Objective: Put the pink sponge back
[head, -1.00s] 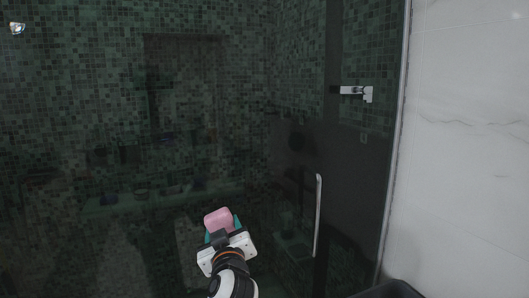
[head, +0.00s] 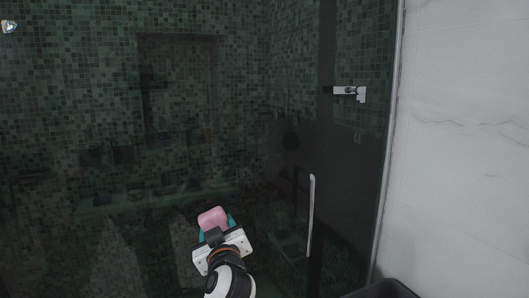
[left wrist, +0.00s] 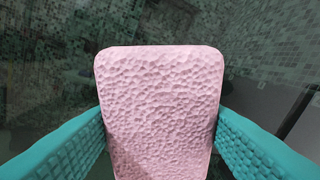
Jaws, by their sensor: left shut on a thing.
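The pink sponge (head: 212,218) is held up in front of the dark shower glass in the head view. My left gripper (head: 216,227), with teal fingers and a white body, is shut on it. In the left wrist view the sponge (left wrist: 160,110) fills the middle, its dimpled face toward the camera. The teal fingers of my left gripper (left wrist: 160,135) press on its left and right sides. The sponge's lower end runs out of the wrist picture. My right gripper is not in view.
A dark glass shower door with a vertical metal handle (head: 310,215) stands ahead. A metal hinge (head: 349,93) is at its upper right. A white marble wall (head: 465,150) is on the right. A dark rounded object (head: 388,290) shows at the bottom edge.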

